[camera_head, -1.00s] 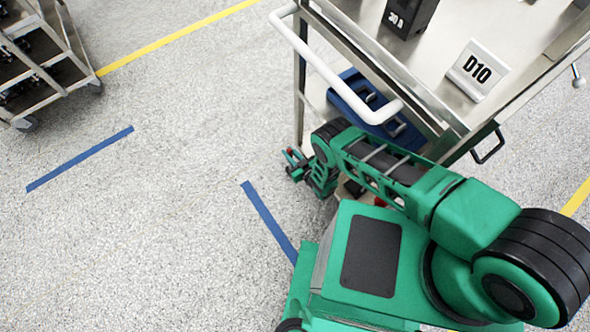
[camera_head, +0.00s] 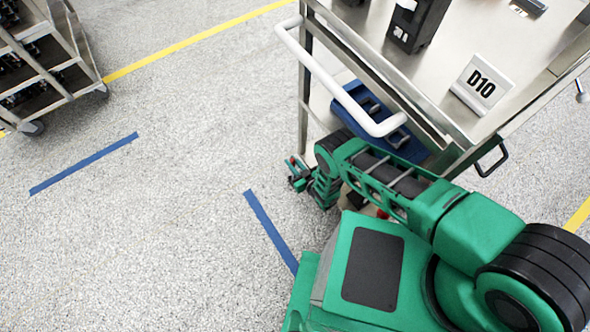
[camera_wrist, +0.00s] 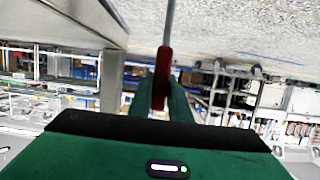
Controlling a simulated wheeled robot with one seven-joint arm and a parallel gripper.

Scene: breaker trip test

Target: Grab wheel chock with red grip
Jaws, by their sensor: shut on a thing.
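In the wrist view, the red grip (camera_wrist: 162,80) of the wheel chock sits between the two green fingers of my gripper (camera_wrist: 160,98). The gripper is shut on it. A thin grey rod (camera_wrist: 170,22) runs from the red grip to the top edge of the picture. The chock's body cannot be made out. In the head view, my gripper (camera_head: 298,176) is low over the floor, left of the cart, with a small red spot at its tip. The held thing is too small to tell there.
A metal cart (camera_head: 520,62) with a white push handle (camera_head: 330,84) stands close beside my arm. Another rack (camera_head: 50,72) stands far left. Floor between is clear.

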